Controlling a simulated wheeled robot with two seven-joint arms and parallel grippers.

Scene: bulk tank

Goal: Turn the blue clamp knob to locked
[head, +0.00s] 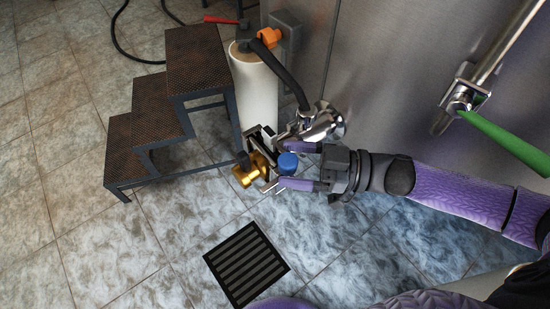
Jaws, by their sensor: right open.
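The blue clamp knob (288,162) is a small round cap on the metal clamp at the end of the tank's outlet pipe. A brass-coloured fitting (252,171) sits just left of the clamp. My right gripper (291,165) comes in from the right with its purple fingers open, one above and one below the knob. The knob lies between the fingertips; whether either finger touches it I cannot tell. My left gripper is not in view.
A dark step stool (155,110) stands left of the white cylinder (256,85). A steel tank wall (400,60) fills the upper right, with a green lever handle (505,143) on a pipe. A floor drain grate (246,264) lies below on open tiled floor.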

